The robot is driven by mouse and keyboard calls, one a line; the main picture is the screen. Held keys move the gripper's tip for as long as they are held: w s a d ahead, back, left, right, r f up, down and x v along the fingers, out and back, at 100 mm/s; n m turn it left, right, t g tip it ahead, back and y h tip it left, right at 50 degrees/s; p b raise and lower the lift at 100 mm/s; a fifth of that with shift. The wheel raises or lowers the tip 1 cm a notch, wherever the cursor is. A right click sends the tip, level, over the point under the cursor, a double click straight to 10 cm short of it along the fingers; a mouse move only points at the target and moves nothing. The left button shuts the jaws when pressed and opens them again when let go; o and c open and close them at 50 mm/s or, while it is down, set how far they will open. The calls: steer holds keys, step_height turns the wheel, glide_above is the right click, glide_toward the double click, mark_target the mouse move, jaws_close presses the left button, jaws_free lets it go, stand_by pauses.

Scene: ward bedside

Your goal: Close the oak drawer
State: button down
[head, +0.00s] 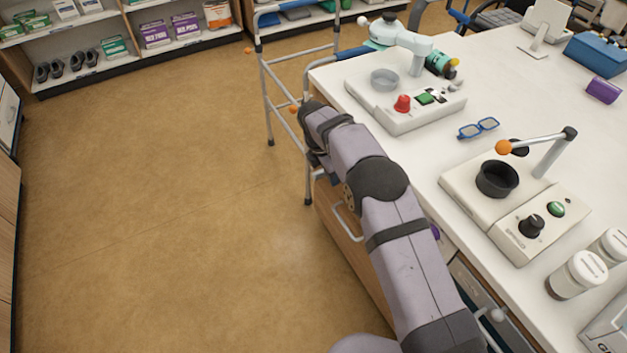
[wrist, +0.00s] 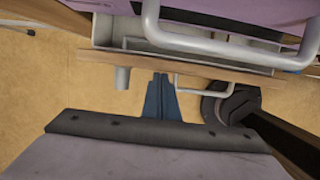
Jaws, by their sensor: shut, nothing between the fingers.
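The oak drawer (head: 367,262) stands pulled out from under the white counter, with a pale bar handle (head: 347,222) on its front. In the wrist view the top edge of its oak front (wrist: 228,79) crosses the picture, with the grey inside behind it and the handle (wrist: 205,91) below. My gripper (wrist: 160,78) is shut and empty, its dark blue fingertips close to the oak front, left of the handle. I cannot tell whether they touch it. In the head view my arm hides the fingers and part of the drawer.
A purple front with a large pale handle (wrist: 232,49) lies above the drawer in the wrist view. A walking frame (head: 268,100) stands at the counter's far corner. Devices and blue glasses (head: 478,128) lie on the counter (head: 390,150). The brown floor (head: 170,210) left of the drawer is clear.

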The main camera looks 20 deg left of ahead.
steer(key=shift+w+d, duration=1.05)
steer(key=shift+a, duration=0.1)
